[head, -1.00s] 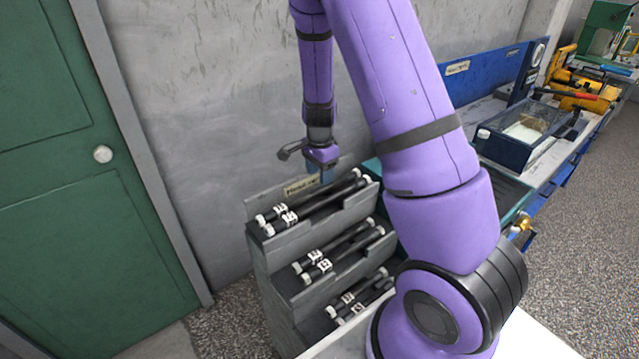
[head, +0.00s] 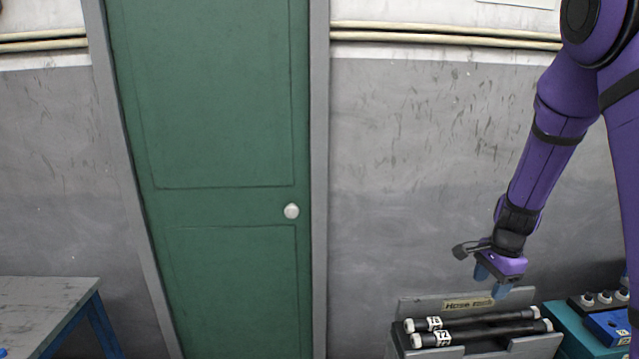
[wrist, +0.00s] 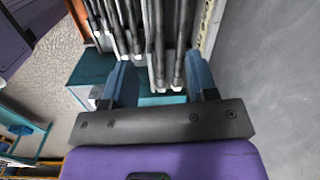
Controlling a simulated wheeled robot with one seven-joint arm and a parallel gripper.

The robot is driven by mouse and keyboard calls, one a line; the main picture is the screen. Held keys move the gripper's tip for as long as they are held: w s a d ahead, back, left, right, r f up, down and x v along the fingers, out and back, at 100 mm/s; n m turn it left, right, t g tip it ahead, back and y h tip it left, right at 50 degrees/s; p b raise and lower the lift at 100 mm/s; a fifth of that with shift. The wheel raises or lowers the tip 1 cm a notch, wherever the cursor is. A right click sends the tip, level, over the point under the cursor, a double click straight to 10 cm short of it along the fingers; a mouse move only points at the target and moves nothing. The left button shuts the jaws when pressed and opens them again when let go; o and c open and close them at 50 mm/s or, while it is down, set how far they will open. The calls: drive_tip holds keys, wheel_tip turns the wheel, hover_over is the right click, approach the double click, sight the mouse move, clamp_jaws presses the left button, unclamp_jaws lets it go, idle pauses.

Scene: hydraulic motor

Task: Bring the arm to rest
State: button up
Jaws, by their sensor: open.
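My purple arm comes down from the upper right in the head view, and my gripper (head: 491,284) points down just above the top tier of the grey hose rack (head: 535,345). The gripper is open, with its two blue fingers apart and nothing held between them; they also show in the wrist view (wrist: 160,85). Two black hoses with white ends, an upper one (head: 490,318) and a lower one (head: 490,332), lie on the top tier below the fingers. In the wrist view, several dark hoses (wrist: 178,40) lie on the rack beyond the fingers.
A green door (head: 220,130) with a round knob stands in the grey wall (head: 420,180). A teal bench (head: 575,343) with a blue box (head: 608,328) adjoins the rack on the right. A table (head: 45,305) stands at the lower left. The space before the door is clear.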

drive_tip(key=s+a+r+n+t, duration=0.1)
drive_tip(key=s+a+r+n, duration=0.3)
drive_tip(key=r, duration=0.4)
drive_tip(key=s+a+r+n+t, duration=0.1)
drive_tip(key=s+a+r+n, duration=0.15)
drive_tip(key=s+r, duration=0.4)
drive_tip(key=s+a+r+n+t, duration=0.1)
drive_tip(key=s+a+r+n, duration=0.1)
drive_tip(key=s+r+n, duration=0.45)
drive_tip(key=s+a+r+n+t, duration=0.1)
drive_tip(key=s+r+n, duration=0.1)
drive_tip(key=s+r, duration=0.3)
drive_tip(key=shift+s+a+r+n+t+h, duration=0.2)
drive_tip(key=shift+s+a+n+t+h, duration=0.15)
drive_tip(key=shift+s, duration=1.55)
drive_tip(key=shift+d, duration=0.15)
